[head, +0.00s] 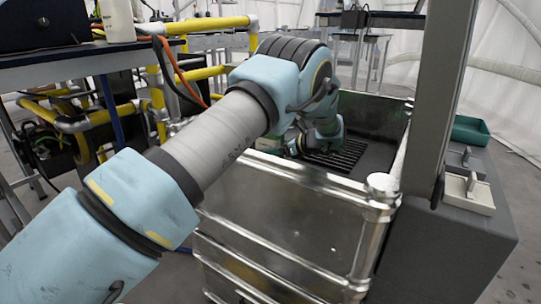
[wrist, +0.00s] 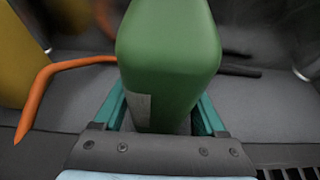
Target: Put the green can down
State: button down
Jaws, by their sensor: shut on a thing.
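A green can (wrist: 168,60) with rounded edges fills the middle of the wrist view. A pale label patch shows low on its left side. The teal fingers of my gripper (wrist: 160,108) lie on either side of the can and are shut on it. In the head view my arm reaches over the front wall of a grey metal bin (head: 285,190), and my wrist is down inside it near a dark slatted grate.
An orange bent bar (wrist: 42,85) and a yellow object (wrist: 18,55) lie left of the can. The slatted grate (head: 342,154) is on the bin floor. A grey post (head: 432,100) stands at the bin's right. A green tray (head: 468,130) sits beyond it.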

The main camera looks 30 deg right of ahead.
jog(key=shift+f, duration=0.7)
grip_release()
jog(key=shift+f, duration=0.2)
jog(key=shift+r, duration=0.1)
jog(key=shift+s+d+r, duration=0.1)
jog(key=shift+s+r, duration=0.05)
jog(key=p+v, duration=0.1)
jog(key=v, duration=1)
jog(key=shift+s+d, duration=0.2)
jog(key=shift+s, duration=0.05)
